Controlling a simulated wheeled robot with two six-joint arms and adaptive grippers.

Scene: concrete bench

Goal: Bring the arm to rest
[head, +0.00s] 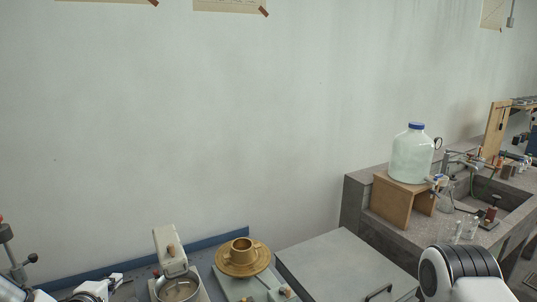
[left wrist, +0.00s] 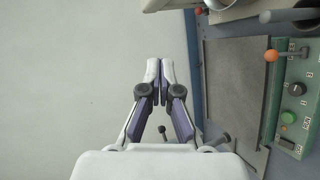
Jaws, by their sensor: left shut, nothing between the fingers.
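My left gripper (left wrist: 159,66) has its two white and purple fingers shut together with nothing between them in the left wrist view. In the head view the left gripper (head: 117,279) shows small at the lower left, at the bottom edge, near the bench top. A white and black link of my right arm shows at the lower right of the head view, but the right gripper is out of view.
A brass flanged part (head: 243,258) and a hinged metal device (head: 174,264) stand right of the left gripper. A green control panel (left wrist: 293,105) with an orange-knobbed lever shows in the wrist view. A large glass bottle (head: 411,154) stands on a wooden stand (head: 397,205) near a sink.

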